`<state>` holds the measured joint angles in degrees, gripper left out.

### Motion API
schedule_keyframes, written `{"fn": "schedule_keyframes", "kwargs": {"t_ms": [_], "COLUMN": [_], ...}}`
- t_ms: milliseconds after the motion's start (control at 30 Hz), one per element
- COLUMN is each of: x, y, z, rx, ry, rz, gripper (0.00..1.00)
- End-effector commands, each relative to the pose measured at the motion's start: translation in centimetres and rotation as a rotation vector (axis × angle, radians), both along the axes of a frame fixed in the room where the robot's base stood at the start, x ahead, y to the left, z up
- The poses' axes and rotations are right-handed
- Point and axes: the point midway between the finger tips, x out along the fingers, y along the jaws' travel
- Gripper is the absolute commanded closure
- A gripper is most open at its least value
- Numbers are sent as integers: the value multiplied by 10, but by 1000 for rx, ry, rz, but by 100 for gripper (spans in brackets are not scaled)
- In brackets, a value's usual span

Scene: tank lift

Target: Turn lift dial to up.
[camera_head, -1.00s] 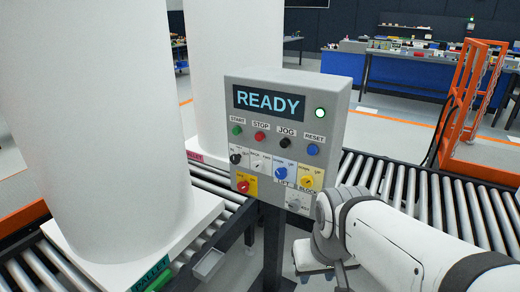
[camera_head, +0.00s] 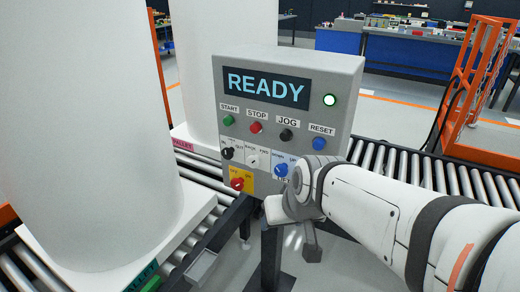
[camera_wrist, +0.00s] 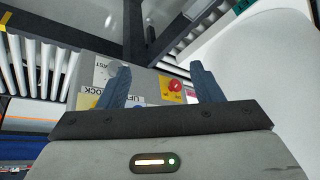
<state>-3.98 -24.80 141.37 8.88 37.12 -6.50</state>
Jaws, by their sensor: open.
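The grey control panel (camera_head: 290,88) stands on a post with its screen reading READY. The blue lift dial (camera_head: 281,170) sits low on the panel's right half, on a plate marked down and up. Its exact pointing direction is too small to tell. My gripper (camera_wrist: 163,75) is open, with its two fingers apart and pointing at the panel's lower part in the wrist view. Nothing shows held between them. In the head view my wrist covers the panel's lower right corner, just below the lift dial, and hides the fingertips.
A red dial (camera_head: 237,184) on a yellow plate, a black dial (camera_head: 227,153) and a white dial (camera_head: 252,160) are close by. Push buttons line the row above, including blue RESET (camera_head: 319,143). Large white cylinders stand left; roller conveyors run behind.

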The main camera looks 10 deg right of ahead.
Motion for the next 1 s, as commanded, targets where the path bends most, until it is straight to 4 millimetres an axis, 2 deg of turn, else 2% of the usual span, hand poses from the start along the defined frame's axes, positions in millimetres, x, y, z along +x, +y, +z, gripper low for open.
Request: {"fn": "schedule_keyframes", "kwargs": {"t_ms": [33, 200, 300, 433, 500, 600, 800, 1000], "x": [23, 101, 136, 166, 175, 178, 166, 159], "y": [15, 56, 65, 61, 53, 40, 19, 9], "z": [-18, -14, -9, -8, -12, -23, -43, -50], "rx": [33, 118, 123, 69, 14, -87, -282, -368], "ry": [-89, -459, -657, -869, -955, -1034, -1076, -1070], "rz": [23, 20, -41, -179, -273, -410, -619, -697], "gripper": [41, 41, 41, 41, 41, 41, 41, 41]}}
